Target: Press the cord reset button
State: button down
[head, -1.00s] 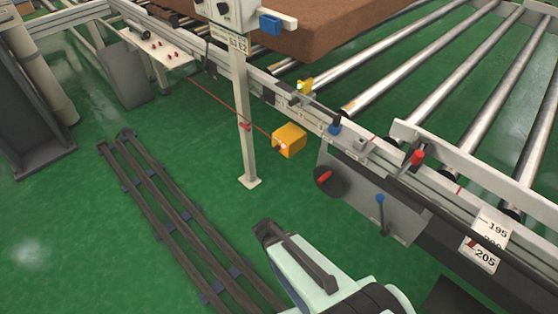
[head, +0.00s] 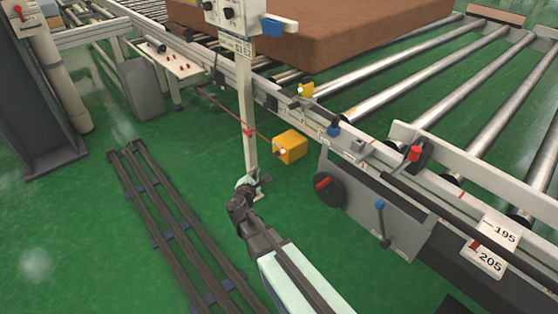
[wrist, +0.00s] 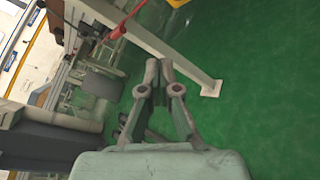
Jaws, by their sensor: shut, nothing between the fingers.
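A yellow box (head: 291,146) hangs at the end of a red cord (head: 228,107), beside the conveyor's side rail. A small pale, lit button (head: 282,152) shows on its near-left face. My gripper (head: 258,182) is below and left of the box in the head view, close to the foot of the post, and apart from the box. Its fingers are shut and empty in the wrist view (wrist: 159,66). Only a yellow edge, probably the box's (wrist: 225,3), shows at the top of the wrist view; the button cannot be made out there.
A white post (head: 247,120) with a control box (head: 232,14) stands left of the yellow box. A brown mattress (head: 300,40) lies on the rollers. A handwheel (head: 330,190) and levers are to the right. Dark floor rails (head: 165,215) lie left; green floor is open between.

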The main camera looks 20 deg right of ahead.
aim_at(277, 154)
jog(key=n, duration=0.1)
jog(key=a+n, duration=0.1)
jog(key=n+y, duration=0.1)
jog(key=shift+w+a+r+t, duration=0.35)
jog(key=shift+w+t, duration=0.05)
jog(key=w+d, duration=0.3)
jog(key=d, duration=0.5)
jog(key=shift+w+b, duration=0.3)
jog(key=shift+b, duration=0.15)
jog(key=shift+d, duration=0.15)
dwell(1.1)
jog(key=shift+w+d+b, duration=0.2)
jog(key=shift+d+b, duration=0.1)
jog(key=shift+b, duration=0.05)
